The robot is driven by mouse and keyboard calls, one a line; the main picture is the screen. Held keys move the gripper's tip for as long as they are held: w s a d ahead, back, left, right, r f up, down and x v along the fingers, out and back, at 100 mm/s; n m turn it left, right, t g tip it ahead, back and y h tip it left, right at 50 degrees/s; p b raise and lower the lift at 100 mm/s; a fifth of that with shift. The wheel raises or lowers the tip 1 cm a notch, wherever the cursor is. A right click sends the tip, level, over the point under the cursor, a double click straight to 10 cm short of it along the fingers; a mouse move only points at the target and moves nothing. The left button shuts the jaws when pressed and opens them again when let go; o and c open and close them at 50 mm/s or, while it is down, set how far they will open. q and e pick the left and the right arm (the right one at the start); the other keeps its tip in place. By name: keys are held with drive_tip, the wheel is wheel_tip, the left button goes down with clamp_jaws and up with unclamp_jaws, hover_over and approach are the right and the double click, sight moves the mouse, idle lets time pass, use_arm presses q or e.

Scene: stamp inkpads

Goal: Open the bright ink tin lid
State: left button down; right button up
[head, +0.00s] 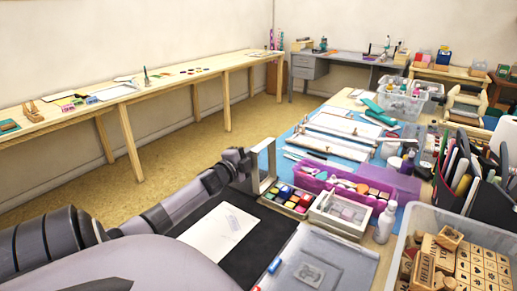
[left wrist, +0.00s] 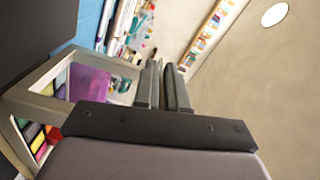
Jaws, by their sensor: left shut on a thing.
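The bright ink tin (head: 288,209) sits on the black mat's far edge in the head view, with several coloured pads in it uncovered. Its lid (head: 271,150), a pale frame with a see-through window, stands upright at the tin's left side. The lid also shows at the left of the left wrist view (left wrist: 47,88). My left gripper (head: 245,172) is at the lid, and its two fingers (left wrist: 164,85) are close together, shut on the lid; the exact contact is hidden. My right gripper is not in view.
A white-framed box (head: 340,213) stands right of the tin, with a purple tray (head: 345,187) behind. A white bottle (head: 385,222) and a crate of wooden stamps (head: 410,228) are further right. White paper (head: 215,236) lies on the black mat (head: 250,265).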

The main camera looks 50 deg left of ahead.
use_arm(q)
drive_tip(key=shift+s+a+n, duration=0.15)
drive_tip(key=shift+a+n, duration=0.55)
drive_tip(key=shift+a, duration=0.1)
drive_tip(key=c, duration=1.3)
unclamp_jaws()
drive_tip(key=shift+f, duration=0.15)
drive_tip(key=shift+s+d+f, duration=0.1)
drive_tip(key=shift+s, duration=0.05)
drive_tip(key=shift+p+v, duration=0.4)
drive_tip(key=shift+v, duration=3.05)
